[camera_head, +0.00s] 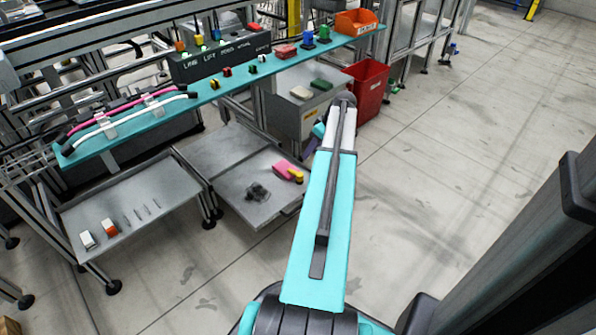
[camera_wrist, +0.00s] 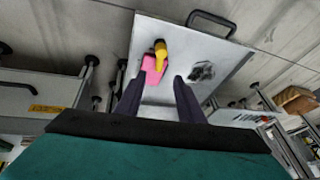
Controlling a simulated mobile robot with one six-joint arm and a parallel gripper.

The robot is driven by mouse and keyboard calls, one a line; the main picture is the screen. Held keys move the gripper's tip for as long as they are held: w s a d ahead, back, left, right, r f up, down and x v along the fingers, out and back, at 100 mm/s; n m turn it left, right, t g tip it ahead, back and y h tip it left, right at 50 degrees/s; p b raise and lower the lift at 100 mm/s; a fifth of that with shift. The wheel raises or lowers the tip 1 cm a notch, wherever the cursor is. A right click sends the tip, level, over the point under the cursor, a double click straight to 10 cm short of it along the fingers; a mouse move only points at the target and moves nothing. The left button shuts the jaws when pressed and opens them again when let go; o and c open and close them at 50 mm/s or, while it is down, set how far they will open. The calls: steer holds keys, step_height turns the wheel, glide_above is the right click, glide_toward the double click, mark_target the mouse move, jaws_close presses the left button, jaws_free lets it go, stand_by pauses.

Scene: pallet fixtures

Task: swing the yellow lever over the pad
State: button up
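The yellow lever (camera_head: 296,176) sits at the right end of a pink block (camera_head: 282,167) on a grey metal tray-like surface. In the wrist view the yellow lever (camera_wrist: 161,56) lies along the edge of the pink block (camera_wrist: 149,66), its rounded end pointing away from me. I cannot tell for sure which part is the pad. My gripper (camera_wrist: 157,88) shows two dark fingers, spread apart with nothing between them. They point at the pink block, which appears beyond the fingertips.
A black fixture (camera_head: 258,191) stands beside the pink block on the metal surface (camera_head: 233,208); it also shows in the wrist view (camera_wrist: 201,72). A red bin (camera_head: 368,90) stands behind my arm. A teal shelf (camera_head: 215,88) runs above. The floor to the right is clear.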

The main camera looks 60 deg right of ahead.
mark_target(295, 175)
steer(key=b+x, duration=0.5)
steer(key=x, duration=0.8)
steer(key=shift+w+f, duration=0.1)
steer(key=shift+f, duration=0.1)
jaws_close()
steer(key=shift+r+m+p, duration=0.2)
steer(key=shift+m+p, duration=0.3)
steer(key=shift+p, duration=0.5)
steer(key=shift+d+h+p, duration=0.1)
steer(key=shift+h+p, duration=0.2)
steer(key=shift+h, duration=0.1)
steer(key=shift+f+m+p, duration=0.15)
steer(key=shift+m+p, duration=0.15)
steer(key=shift+m, duration=0.2)
steer(key=shift+d, duration=0.1)
